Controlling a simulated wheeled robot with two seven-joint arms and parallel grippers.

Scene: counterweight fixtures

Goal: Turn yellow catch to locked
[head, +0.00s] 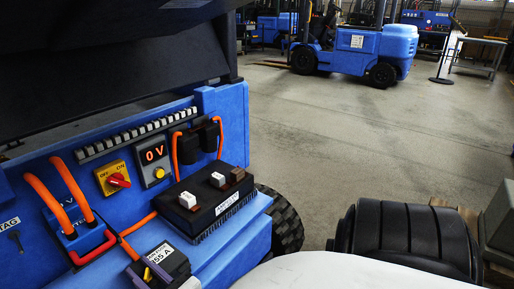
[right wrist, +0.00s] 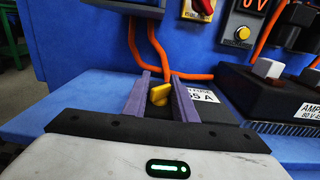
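The yellow catch (right wrist: 160,95) sits on a dark fuse block (right wrist: 206,108) with a white label ending in "A". In the head view the catch (head: 147,274) shows small at the bottom, on the block labelled 55 A (head: 165,254). My right gripper (right wrist: 160,90) has its two purple fingers close on either side of the catch, with little or no gap. In the head view its purple fingers (head: 151,271) also straddle the catch. No locked mark is readable. My left gripper is not in view.
A red knob on a yellow plate (head: 107,183), a "0 V" display (head: 154,152) and a black box with switches (head: 206,202) stand nearby. A blue forklift (head: 355,48) is far off.

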